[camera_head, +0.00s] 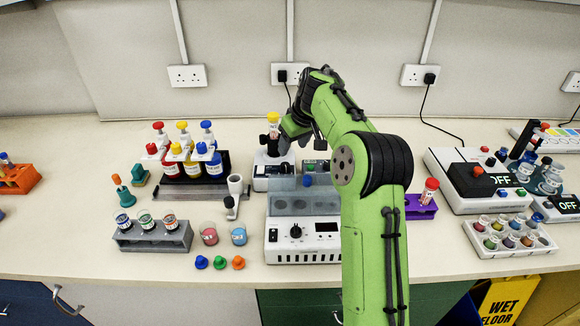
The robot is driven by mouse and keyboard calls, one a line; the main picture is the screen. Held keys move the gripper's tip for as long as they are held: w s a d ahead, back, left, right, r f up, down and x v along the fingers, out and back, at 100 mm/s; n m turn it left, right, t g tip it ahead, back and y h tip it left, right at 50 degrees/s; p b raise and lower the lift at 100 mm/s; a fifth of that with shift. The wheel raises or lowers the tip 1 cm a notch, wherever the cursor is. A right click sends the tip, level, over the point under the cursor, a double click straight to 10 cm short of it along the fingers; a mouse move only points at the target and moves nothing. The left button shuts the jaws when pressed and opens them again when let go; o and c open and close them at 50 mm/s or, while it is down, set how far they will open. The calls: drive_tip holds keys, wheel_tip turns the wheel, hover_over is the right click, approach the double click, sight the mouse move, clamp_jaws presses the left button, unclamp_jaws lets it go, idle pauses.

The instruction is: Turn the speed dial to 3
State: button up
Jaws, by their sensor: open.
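A white device (304,250) with a grey clear-looking upper part stands at the bench front, left of my forearm. A round black dial (296,231) sits on its front panel, between a black switch and a small dark display. The dial's setting is too small to read. Behind it is a smaller white device (262,184) with a dark top, partly hidden; I cannot tell which device carries the speed dial. My gripper (294,142) is open above and behind the front device, near a yellow-capped tube (273,118). My arm partly hides its fingers. It is apart from the black dial.
A bottle rack (193,187) and a grey tube rack (152,240) stand at left. Several coloured caps (219,263) lie at the front. A purple rack (420,207) stands right of my arm, then a device with a red button (478,170) and a white vial tray (511,250).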

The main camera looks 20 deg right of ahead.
sight(285, 165)
drive_tip(key=b+x, duration=0.1)
drive_tip(key=x, duration=0.8)
drive_tip(key=shift+w+f, duration=0.15)
drive_tip(key=shift+f, duration=0.1)
drive_tip(key=shift+c, duration=0.3)
drive_tip(key=c, duration=1)
